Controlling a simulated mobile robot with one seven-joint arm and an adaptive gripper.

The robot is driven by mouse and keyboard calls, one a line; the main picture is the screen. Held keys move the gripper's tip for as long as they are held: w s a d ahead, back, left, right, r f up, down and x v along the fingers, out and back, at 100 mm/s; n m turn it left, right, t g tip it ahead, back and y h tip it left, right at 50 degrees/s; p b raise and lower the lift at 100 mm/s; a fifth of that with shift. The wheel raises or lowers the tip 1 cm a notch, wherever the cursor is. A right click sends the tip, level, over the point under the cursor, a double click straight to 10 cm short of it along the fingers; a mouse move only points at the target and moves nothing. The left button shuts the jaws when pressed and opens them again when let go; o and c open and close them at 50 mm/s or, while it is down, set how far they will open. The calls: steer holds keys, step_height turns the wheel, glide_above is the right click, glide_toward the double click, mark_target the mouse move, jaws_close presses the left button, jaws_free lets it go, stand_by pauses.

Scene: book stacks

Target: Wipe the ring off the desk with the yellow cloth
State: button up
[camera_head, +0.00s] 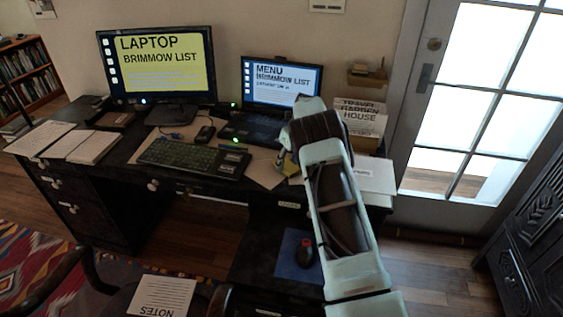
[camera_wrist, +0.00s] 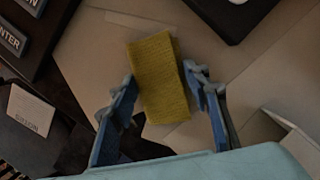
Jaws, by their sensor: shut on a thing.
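The yellow cloth (camera_wrist: 160,85) is a folded, ribbed block between the two blue fingers of my gripper (camera_wrist: 162,88) in the wrist view. My gripper is shut on it, over a tan sheet or board on the desk. In the head view my gripper (camera_head: 285,162) is low over the dark desk (camera_head: 115,160), to the right of the keyboard and in front of the laptop. My arm hides part of the desk there. I cannot make out a ring in either view; whether the cloth touches the desk is unclear.
A keyboard (camera_head: 195,157), a monitor (camera_head: 158,62) and a laptop (camera_head: 281,85) stand on the desk. Papers (camera_head: 85,146) lie at its left. Books (camera_head: 360,118) and a white sheet (camera_head: 373,176) are at the right end. A mouse (camera_head: 305,253) rests on a blue mat below.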

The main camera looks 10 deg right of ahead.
steer(key=shift+s+d+f, duration=0.1)
steer(key=shift+s+d, duration=0.45)
steer(key=shift+d, duration=0.75)
steer(key=shift+s+d+f, duration=0.1)
steer(key=shift+s+d, duration=0.45)
steer(key=shift+d, duration=0.7)
steer(key=shift+s+d+f, duration=0.1)
steer(key=shift+s+d, duration=0.45)
steer(key=shift+d, duration=0.75)
steer(key=shift+r, duration=0.15)
steer(key=shift+w+a+r+p, duration=0.1)
steer(key=shift+r+p, duration=1.6)
steer(key=shift+r, duration=1.4)
step_height(320, 180, up, 3)
steer(key=shift+f+p, duration=0.1)
steer(key=shift+p, duration=1)
